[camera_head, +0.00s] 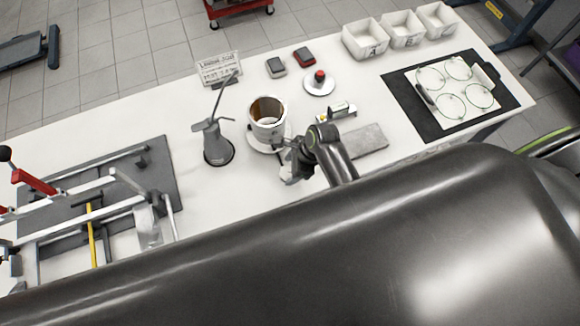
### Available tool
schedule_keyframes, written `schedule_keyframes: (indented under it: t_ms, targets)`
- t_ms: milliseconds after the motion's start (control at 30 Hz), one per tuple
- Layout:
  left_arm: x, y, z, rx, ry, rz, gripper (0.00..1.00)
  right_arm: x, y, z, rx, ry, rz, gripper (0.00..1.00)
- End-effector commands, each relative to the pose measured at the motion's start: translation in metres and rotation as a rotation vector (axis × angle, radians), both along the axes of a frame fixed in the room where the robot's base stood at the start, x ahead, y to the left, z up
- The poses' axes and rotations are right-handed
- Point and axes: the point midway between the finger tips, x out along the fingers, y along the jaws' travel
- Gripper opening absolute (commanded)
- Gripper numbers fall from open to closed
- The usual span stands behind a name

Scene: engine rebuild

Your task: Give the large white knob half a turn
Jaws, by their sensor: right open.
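No thing in view is plainly a large white knob; it may be hidden behind my arm. A white disc with a red top (319,82) lies flat near the back of the bench. A metal cylinder (267,117), open at the top and brownish inside, stands on a white round base (257,143). My right gripper (288,168) is open, just in front and to the right of the cylinder, pointing down at the bench. Whether it touches anything there is hard to see. My left gripper is not in view.
A grey oil can (217,150) stands left of the cylinder. A grey block (363,142) lies right of my gripper. A dark mat with rings on a white sheet (455,88), white bins (403,28) and a clamp fixture (75,200) flank the bench. My dark arm covers the front.

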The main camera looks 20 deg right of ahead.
Motion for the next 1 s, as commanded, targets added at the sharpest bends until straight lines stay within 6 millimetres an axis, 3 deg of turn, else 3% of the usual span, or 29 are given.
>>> schedule_keyframes:
  t_ms: [467, 800, 1000]
  targets:
    - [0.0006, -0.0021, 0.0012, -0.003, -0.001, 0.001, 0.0, 0.0006, 0.0029, -0.0077, -0.001, -0.001, 0.0, 0.6]
    - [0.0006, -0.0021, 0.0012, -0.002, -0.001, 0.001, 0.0, 0.0006, 0.0028, -0.0075, -0.001, 0.0, 0.0, 0.16]
    - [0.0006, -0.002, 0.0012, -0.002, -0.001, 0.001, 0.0, 0.0009, 0.0027, -0.0074, -0.001, 0.0, 0.014, 0.16]
